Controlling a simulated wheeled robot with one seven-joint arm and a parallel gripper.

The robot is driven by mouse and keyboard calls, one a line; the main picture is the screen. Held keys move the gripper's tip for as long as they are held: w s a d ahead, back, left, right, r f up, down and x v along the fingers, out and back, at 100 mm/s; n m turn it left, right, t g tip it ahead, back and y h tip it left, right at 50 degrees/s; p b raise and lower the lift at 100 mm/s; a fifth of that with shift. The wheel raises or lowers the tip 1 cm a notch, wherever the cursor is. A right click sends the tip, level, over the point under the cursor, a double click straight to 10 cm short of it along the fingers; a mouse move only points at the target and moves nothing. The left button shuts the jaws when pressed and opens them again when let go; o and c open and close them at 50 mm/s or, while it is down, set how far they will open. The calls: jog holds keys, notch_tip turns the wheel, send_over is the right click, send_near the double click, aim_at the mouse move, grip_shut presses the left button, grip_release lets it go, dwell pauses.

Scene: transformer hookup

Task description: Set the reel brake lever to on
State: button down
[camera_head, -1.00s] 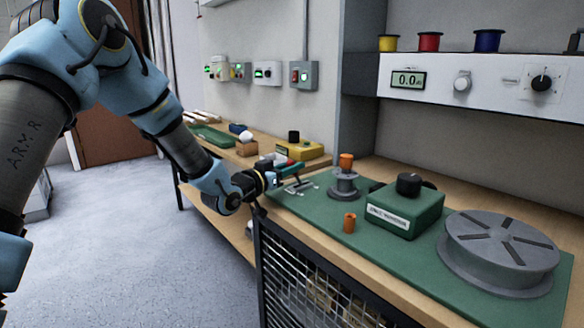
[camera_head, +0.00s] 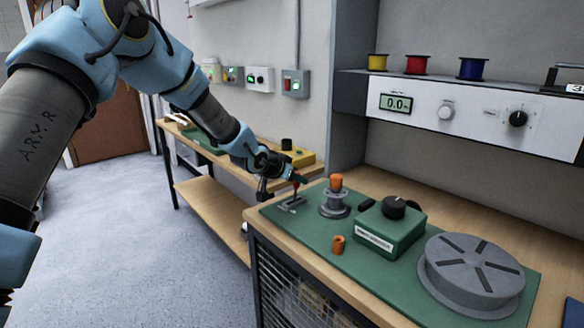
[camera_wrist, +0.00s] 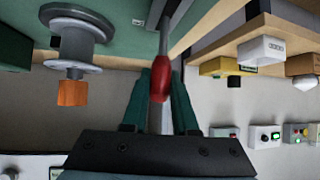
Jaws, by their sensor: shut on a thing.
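The brake lever has a red grip (camera_wrist: 161,82) on a thin metal rod. In the head view the lever (camera_head: 295,191) stands roughly upright from a small grey base (camera_head: 291,204) at the left end of the green mat. My gripper (camera_head: 298,180) is at the top of the lever. In the wrist view my gripper's green fingers (camera_wrist: 160,90) are shut around the red grip, one on each side. No on or off marking is readable. The large grey slotted reel (camera_head: 472,272) lies at the right end of the mat.
A grey spool (camera_head: 334,206) with an orange top stands right of the lever. An orange piece (camera_head: 338,245) and a green box with a black knob (camera_head: 391,231) are also on the mat (camera_head: 290,228). A wall and grey cabinet side stand behind.

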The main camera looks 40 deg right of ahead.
jog(key=shift+s+d+y+p, duration=0.1)
jog(key=shift+d+y+p, duration=0.7)
jog(key=shift+y+p, duration=0.45)
jog(key=shift+d+f+y+p, duration=0.4)
jog(key=shift+d+y+p, duration=0.1)
jog(key=shift+y+p, duration=0.25)
jog(key=c, duration=0.7)
grip_release()
jog(key=b+v, duration=0.3)
jog(key=v, duration=0.7)
jog(key=shift+a+r, duration=0.15)
jog(key=shift+r, duration=0.15)
